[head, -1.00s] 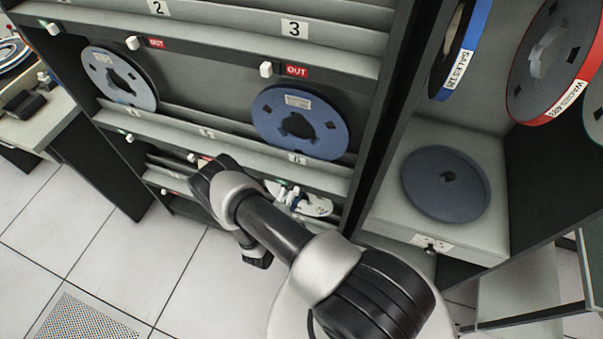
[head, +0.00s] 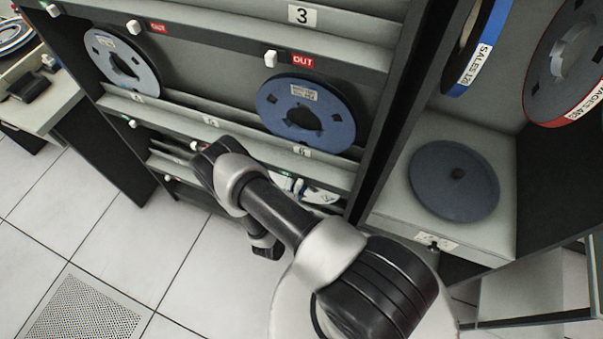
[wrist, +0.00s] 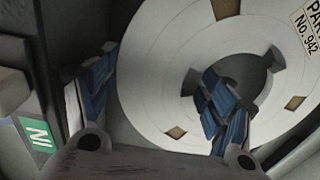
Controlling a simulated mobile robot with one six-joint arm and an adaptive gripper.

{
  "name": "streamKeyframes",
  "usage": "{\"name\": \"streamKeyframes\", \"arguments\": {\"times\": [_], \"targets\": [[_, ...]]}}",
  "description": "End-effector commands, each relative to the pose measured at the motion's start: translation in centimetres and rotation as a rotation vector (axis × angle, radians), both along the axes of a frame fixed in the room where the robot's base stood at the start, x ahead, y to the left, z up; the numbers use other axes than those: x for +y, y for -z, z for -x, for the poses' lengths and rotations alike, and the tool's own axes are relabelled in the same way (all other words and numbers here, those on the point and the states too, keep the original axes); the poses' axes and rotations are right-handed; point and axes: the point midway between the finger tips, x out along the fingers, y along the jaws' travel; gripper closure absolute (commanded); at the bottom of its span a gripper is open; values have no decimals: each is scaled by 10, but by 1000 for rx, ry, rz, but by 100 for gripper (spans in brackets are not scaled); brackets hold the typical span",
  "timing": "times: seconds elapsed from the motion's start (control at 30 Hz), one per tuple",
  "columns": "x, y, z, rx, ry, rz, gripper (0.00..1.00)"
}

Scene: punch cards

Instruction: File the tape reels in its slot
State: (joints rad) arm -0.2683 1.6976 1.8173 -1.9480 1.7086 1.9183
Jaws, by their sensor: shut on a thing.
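A pale grey-white tape reel (wrist: 160,75) with a "PAR… No. 942" label fills the middle and right of the wrist view. My gripper (wrist: 158,95) is shut on it: the right blue-padded finger is at its hub opening and the left finger is beside its outer rim. In the head view, part of a white reel (head: 318,194) shows in the lower bay of the rack (head: 345,172), behind my arm. My arm hides the fingertips there. A blue reel (head: 333,112) and a grey-blue reel (head: 103,52) stand in the bays above.
White knobs with red OUT labels (head: 303,60) line the shelf edges; a green IN label (wrist: 36,133) is close left of my gripper. A dark reel (head: 440,190) lies on the ledge at right, below hanging reels (head: 483,45). Floor is clear at left.

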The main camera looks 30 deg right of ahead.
Motion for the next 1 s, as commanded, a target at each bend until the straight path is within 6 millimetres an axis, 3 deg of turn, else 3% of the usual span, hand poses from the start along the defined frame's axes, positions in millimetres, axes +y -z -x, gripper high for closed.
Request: {"name": "streamKeyframes", "arguments": {"times": [1.0], "targets": [[0,9,0,-3,0,3,83]]}}
